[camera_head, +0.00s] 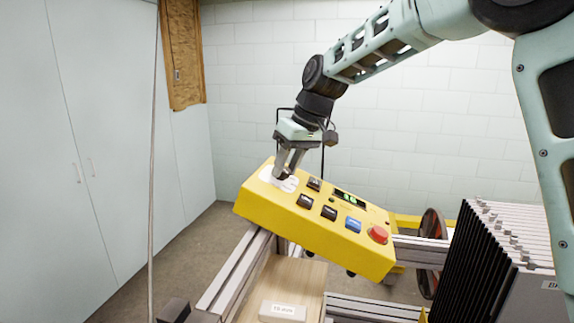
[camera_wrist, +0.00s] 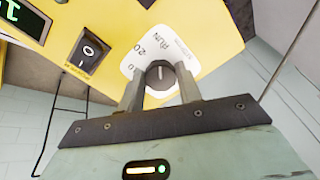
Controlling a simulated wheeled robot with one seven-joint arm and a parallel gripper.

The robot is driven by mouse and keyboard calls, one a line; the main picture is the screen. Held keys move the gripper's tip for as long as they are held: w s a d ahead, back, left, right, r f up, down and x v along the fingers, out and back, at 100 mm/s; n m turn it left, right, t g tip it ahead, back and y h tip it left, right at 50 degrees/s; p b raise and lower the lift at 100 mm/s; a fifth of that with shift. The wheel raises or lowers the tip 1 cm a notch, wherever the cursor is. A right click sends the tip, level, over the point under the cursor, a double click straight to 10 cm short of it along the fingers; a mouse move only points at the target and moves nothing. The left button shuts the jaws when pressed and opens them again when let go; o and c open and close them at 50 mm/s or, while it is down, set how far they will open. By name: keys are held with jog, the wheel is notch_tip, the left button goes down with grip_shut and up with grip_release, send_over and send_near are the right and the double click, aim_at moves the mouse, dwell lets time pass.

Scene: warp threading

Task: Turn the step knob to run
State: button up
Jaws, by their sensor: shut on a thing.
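The step knob (camera_wrist: 160,75) is a round dark knob on a white dial plate (camera_wrist: 137,62) at the left end of the yellow control box (camera_head: 310,226). The plate carries the word RUN and some numbers, partly hidden by my fingers. The knob's light line points toward the plate's lettering, but I cannot tell exactly which mark it meets. My gripper (camera_head: 283,176) reaches down to the knob from above and is shut on it. In the wrist view the two fingers (camera_wrist: 160,92) stand on either side of the knob. In the head view my fingers mostly hide the knob.
Near the knob is a black rocker switch (camera_head: 314,184). The box also has more black buttons (camera_head: 305,201), a blue button (camera_head: 353,224), a red button (camera_head: 378,234) and a green display (camera_head: 350,198). A rack of black plates (camera_head: 490,245) stands at right.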

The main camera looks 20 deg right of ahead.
jog(key=shift+r+m, duration=0.1)
jog(key=shift+m, duration=0.3)
jog(key=o, duration=1)
jog(key=b+v, duration=0.3)
jog(key=v, duration=1.4)
jog(key=shift+r+b, duration=0.2)
jog(key=shift+b, duration=0.15)
